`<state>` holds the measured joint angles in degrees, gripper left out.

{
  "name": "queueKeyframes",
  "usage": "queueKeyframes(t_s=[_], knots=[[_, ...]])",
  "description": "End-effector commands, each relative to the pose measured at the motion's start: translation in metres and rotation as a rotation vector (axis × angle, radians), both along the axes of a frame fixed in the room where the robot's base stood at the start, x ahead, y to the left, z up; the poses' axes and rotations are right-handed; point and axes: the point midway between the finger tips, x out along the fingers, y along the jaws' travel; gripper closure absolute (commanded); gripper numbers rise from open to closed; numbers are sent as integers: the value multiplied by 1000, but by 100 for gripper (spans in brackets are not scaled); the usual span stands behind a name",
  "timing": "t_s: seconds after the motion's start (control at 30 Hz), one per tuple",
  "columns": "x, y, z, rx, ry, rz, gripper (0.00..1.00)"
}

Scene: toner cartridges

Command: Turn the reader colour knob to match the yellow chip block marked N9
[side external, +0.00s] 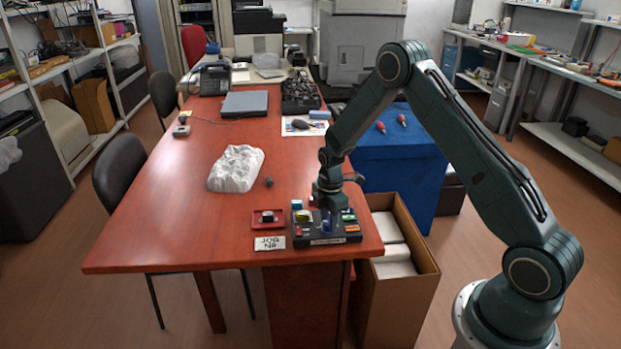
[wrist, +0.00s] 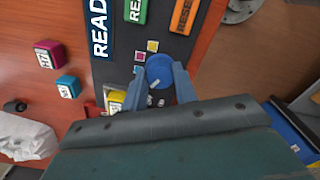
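The reader (side external: 327,240) is a dark box at the table's near edge; its face (wrist: 118,60) fills the upper middle of the wrist view. My gripper (wrist: 161,76) has its fingers on both sides of the round blue knob (wrist: 158,68), apparently touching it. The knob's white pointer mark faces down-left in the wrist view. Magenta (wrist: 152,45) and yellow (wrist: 140,57) patches lie beside the knob. A yellow block (side external: 303,216) sits at the reader's left; it shows partly hidden in the wrist view (wrist: 117,98), its marking unreadable. A white card (side external: 269,243) appears to read "JOB N9".
Magenta (wrist: 48,53) and cyan (wrist: 68,86) blocks stand beside the reader. The reader has green (wrist: 136,10) and orange (wrist: 185,14) buttons. A red tray (side external: 256,226) and a crumpled white lump (side external: 236,168) lie to the left. An open carton (side external: 425,262) stands right of the table.

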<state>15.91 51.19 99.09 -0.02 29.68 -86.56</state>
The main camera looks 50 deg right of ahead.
Motion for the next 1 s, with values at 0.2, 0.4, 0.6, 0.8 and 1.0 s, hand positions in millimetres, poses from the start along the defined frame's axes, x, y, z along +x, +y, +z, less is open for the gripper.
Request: queueKeyframes(t_s=[0.2, 0.4, 0.6, 0.8, 1.0], knots=[[0, 0, 0, 0, 1, -14, 95], [0, 0, 0, 0, 1, -68, 94], [0, 0, 0, 0, 1, -183, 94], [-1, 0, 0, 0, 1, -348, 94], [-1, 0, 0, 0, 1, -537, 94]])
